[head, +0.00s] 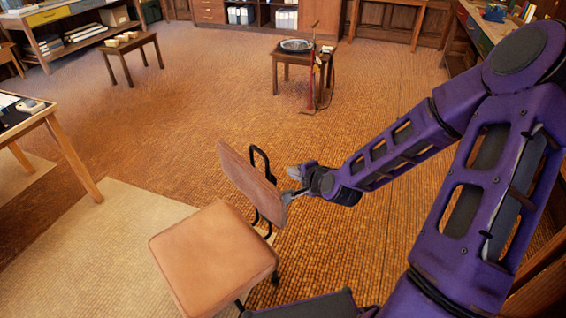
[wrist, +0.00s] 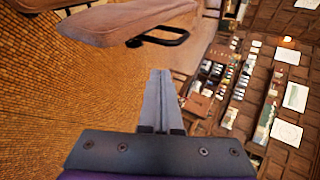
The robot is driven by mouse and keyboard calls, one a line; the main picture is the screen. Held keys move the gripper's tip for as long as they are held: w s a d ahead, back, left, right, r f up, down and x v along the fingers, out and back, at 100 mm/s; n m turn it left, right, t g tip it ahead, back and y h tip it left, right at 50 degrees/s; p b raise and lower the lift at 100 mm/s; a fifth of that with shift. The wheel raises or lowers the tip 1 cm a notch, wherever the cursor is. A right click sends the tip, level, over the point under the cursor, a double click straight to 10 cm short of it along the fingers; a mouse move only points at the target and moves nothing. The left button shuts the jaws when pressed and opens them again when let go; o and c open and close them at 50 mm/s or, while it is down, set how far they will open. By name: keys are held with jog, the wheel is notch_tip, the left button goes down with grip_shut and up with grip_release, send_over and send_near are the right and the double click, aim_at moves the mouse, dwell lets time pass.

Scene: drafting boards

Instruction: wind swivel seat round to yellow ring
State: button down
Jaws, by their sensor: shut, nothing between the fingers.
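The swivel seat is a tan chair with a square cushion (head: 212,256) and an upright brown backrest (head: 245,180) at its far right side. A black loop bar (head: 262,165) stands behind the backrest. The chair's base is mostly hidden under the cushion. I see no yellow ring in either view.
A small wooden table (head: 300,61) with a round dark object stands at the back, a red upright stand beside it. A stool (head: 127,45) is back left. A drafting table (head: 40,118) is at the left, with a pale mat (head: 95,245) near it. Open floor lies between.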

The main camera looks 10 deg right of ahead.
jog(key=b, duration=0.2)
send_near(268, 164)
jog(key=x, duration=0.5)
jog(key=shift+f, duration=0.35)
jog(key=shift+w+a+f, duration=0.1)
jog(key=shift+w+f, duration=0.1)
jog(key=shift+w, duration=0.4)
